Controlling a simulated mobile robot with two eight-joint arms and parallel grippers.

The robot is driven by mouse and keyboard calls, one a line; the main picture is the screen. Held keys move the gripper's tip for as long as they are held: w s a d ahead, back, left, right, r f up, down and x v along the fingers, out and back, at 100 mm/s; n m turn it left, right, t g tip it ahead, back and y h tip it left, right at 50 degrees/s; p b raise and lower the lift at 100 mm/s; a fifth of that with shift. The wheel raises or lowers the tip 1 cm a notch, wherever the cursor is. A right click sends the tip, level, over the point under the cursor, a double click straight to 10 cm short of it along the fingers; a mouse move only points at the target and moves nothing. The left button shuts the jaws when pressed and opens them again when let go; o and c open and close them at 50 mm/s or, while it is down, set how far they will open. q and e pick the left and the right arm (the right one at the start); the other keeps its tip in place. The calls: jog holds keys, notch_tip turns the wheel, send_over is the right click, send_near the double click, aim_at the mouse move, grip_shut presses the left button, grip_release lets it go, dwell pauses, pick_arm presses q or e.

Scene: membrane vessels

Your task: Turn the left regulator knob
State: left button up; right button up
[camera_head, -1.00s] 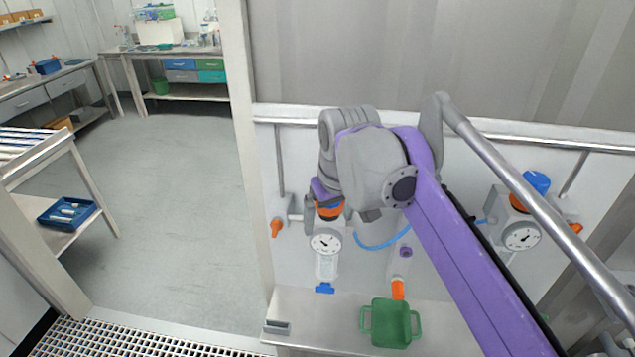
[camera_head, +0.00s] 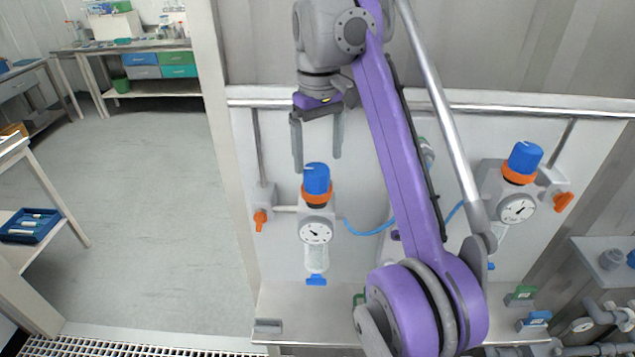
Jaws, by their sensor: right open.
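The left regulator stands on the wall panel, with a blue knob (camera_head: 316,179), an orange ring (camera_head: 316,198) below it and a white round gauge (camera_head: 316,232). A clear bowl with a blue drain piece hangs beneath. My right gripper (camera_head: 317,165) is open and points down at the knob. Its two grey fingers are spread to the left and right of the knob's top, with a visible gap on each side in this view. How near they are in depth I cannot tell. My left gripper is not in view.
A second regulator with a blue knob (camera_head: 525,158) stands at the right. An orange valve handle (camera_head: 260,220) is left of the left regulator. A blue hose (camera_head: 370,230) runs between the regulators, partly behind my right arm. A steel shelf (camera_head: 300,300) lies below.

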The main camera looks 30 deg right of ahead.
aim_at(319, 170)
notch_tip(319, 170, down, 4)
jog(key=shift+f+b, duration=0.25)
jog(key=shift+b, duration=0.45)
jog(key=shift+f, duration=0.45)
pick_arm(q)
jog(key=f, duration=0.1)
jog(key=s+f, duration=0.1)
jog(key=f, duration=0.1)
